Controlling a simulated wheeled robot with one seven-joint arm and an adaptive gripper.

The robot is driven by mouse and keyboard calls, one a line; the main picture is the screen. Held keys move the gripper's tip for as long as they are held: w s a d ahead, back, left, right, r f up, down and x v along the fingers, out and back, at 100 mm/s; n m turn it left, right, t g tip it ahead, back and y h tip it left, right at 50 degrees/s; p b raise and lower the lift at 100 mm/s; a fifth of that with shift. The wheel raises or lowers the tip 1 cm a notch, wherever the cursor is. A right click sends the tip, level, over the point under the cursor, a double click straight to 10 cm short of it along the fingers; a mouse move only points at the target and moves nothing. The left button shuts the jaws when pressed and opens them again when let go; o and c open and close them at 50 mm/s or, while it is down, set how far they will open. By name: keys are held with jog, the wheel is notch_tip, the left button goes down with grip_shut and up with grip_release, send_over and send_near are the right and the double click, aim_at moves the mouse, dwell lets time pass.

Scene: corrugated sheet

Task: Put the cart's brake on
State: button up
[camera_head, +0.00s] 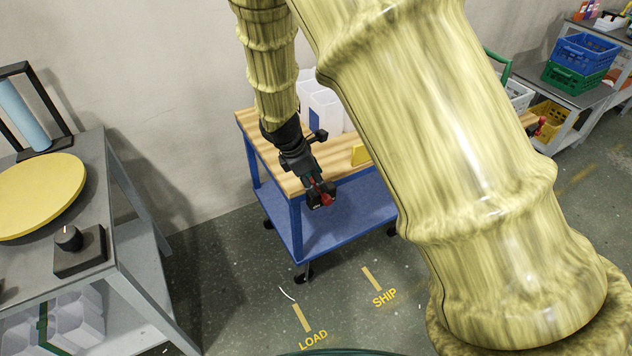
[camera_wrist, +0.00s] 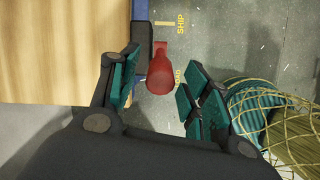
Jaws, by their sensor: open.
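The cart has a wooden top (camera_head: 262,150) and a blue frame with a lower blue shelf (camera_head: 345,215). A red lever (camera_head: 327,198) on a black mount (camera_head: 314,202) sits at the cart's near edge; I take it for the brake handle. In the wrist view the red lever (camera_wrist: 160,72) juts from its black mount (camera_wrist: 143,45) beside the wooden top (camera_wrist: 60,50). My gripper (camera_head: 309,186) is at this edge. In the wrist view my gripper (camera_wrist: 164,84) is open, with the lever between its fingers. Whether either finger touches it, I cannot tell.
White bins (camera_head: 325,108) and a yellow block (camera_head: 361,155) stand on the cart top. A grey table with a yellow disc (camera_head: 42,195) is at left. Shelves with a blue crate (camera_head: 586,52) are at right.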

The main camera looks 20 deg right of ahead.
jog(key=v, duration=1)
jog(key=shift+s+r, duration=0.1)
jog(key=shift+s, duration=0.05)
